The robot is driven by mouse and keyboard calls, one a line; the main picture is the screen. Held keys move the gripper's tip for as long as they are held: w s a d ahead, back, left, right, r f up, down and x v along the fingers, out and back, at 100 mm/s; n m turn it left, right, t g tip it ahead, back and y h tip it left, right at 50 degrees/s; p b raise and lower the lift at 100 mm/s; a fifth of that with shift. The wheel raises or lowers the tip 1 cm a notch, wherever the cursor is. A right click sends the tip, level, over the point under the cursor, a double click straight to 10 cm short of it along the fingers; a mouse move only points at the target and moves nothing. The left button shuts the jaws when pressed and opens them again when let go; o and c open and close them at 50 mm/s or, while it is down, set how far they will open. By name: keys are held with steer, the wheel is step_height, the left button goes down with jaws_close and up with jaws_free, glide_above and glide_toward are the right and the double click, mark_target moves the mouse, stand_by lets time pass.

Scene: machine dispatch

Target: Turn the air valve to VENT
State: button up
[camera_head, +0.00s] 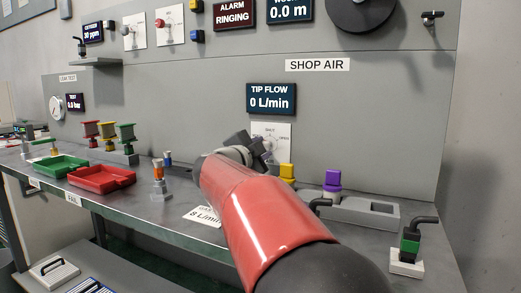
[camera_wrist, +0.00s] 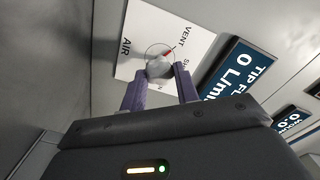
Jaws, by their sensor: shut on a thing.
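The air valve's white plate (camera_head: 284,130) is on the grey panel below the TIP FLOW display. In the wrist view the plate (camera_wrist: 138,30) shows AIR, VENT and a third label partly hidden by a finger. The round grey knob (camera_wrist: 158,67) has a red pointer mark (camera_wrist: 169,53) that points toward VENT. My gripper (camera_wrist: 160,76) has its two purple fingers shut on the knob, one on each side. In the head view my gripper (camera_head: 262,148) is at the plate and hides the knob.
The TIP FLOW display (camera_head: 271,98) reads 0 L/min. The bench below holds a red tray (camera_head: 101,178), a green tray (camera_head: 61,166), a yellow-topped piece (camera_head: 287,171), a purple-topped piece (camera_head: 332,179) and a green-and-black block (camera_head: 409,246) near my arm.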

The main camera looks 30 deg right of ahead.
steer(key=shift+f, duration=0.1)
steer(key=o, duration=1)
steer(key=shift+c, duration=0.2)
steer(key=shift+a, duration=0.15)
steer(key=v, duration=0.7)
steer(key=shift+s+a+b, duration=0.2)
steer(key=shift+a+b, duration=0.05)
steer(key=shift+b, duration=0.1)
